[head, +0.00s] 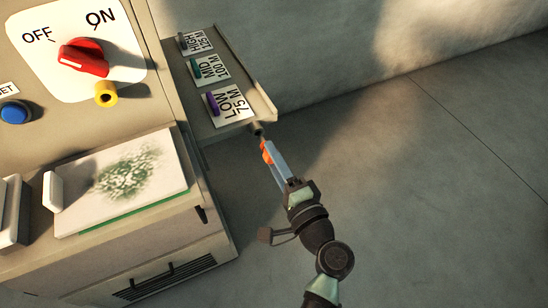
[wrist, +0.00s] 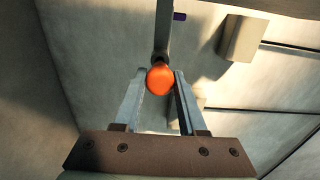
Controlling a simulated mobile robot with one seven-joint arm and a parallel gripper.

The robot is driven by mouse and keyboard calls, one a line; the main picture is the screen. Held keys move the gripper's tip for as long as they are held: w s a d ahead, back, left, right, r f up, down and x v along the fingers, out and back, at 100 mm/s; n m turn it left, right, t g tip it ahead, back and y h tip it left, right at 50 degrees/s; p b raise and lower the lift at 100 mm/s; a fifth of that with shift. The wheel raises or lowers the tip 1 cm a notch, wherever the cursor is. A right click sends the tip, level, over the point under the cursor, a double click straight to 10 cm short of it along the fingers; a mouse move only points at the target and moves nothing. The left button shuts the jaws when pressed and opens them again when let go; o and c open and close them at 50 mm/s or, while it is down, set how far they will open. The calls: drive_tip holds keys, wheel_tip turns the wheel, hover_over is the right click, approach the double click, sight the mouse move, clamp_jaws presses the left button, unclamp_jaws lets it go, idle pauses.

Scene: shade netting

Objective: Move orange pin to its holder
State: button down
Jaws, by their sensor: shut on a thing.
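The orange pin (head: 266,152) is between the fingers of my gripper (head: 270,160), just off the near right corner of the labelled side shelf. In the wrist view the pin's round orange end (wrist: 160,80) sits between the two fingertips (wrist: 160,82), which are shut on it. A short dark cylinder (head: 257,128) stands out at the shelf corner, right by the pin. In the wrist view a dark grey bar (wrist: 162,35) runs up behind the pin. I cannot tell whether the pin touches or enters the cylinder, as the pin's far end is hidden.
The side shelf (head: 262,103) carries HIGH, MID and LOW plates with grey, green (head: 196,71) and purple (head: 212,104) pieces. The cabinet at left has a red knob (head: 84,59), yellow ring (head: 106,94), blue button (head: 14,112) and picture panel (head: 130,180). The floor at right is clear.

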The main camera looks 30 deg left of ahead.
drive_tip(key=shift+b+x, duration=0.65)
drive_tip(key=shift+x, duration=0.5)
idle(1.3)
drive_tip(key=shift+w+a, duration=0.35)
drive_tip(key=shift+a, duration=0.1)
drive_tip(key=shift+c, duration=1.9)
unclamp_jaws()
drive_tip(key=shift+d, duration=0.1)
drive_tip(key=b+v, duration=0.1)
drive_tip(key=v, duration=1.2)
